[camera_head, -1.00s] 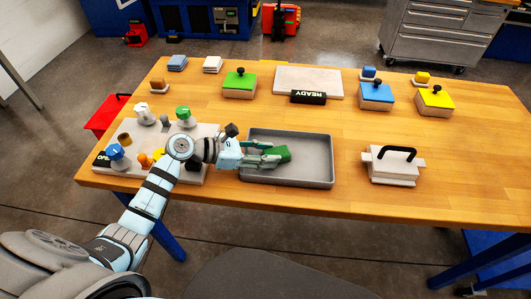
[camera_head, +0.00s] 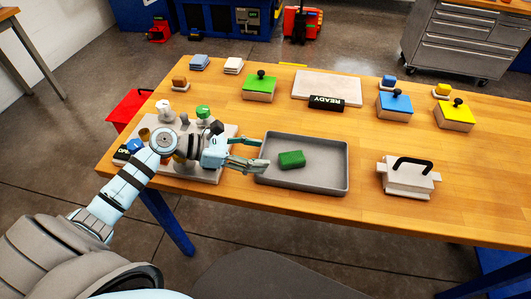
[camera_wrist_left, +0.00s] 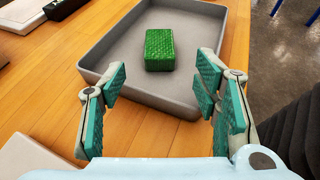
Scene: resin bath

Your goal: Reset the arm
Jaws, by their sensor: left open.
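My left gripper (camera_head: 254,154) is open and empty at the left edge of a grey tray (camera_head: 335,183). Its fingers, with green pads, stand wide apart in the left wrist view (camera_wrist_left: 160,103). A green block (camera_head: 292,159) lies in the tray, right of the fingertips and apart from them. In the left wrist view the green block (camera_wrist_left: 160,49) sits on the tray floor ahead of the fingers. My left arm reaches in from the lower left, over a board with knobs (camera_head: 226,131). My right gripper is not in view.
A white lidded box with a black handle (camera_head: 408,179) stands right of the tray. Green (camera_head: 260,86), blue (camera_head: 394,103) and yellow (camera_head: 455,115) knobbed blocks stand behind. A pale plate (camera_head: 345,87) with a READY sign (camera_head: 327,103) lies at the back.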

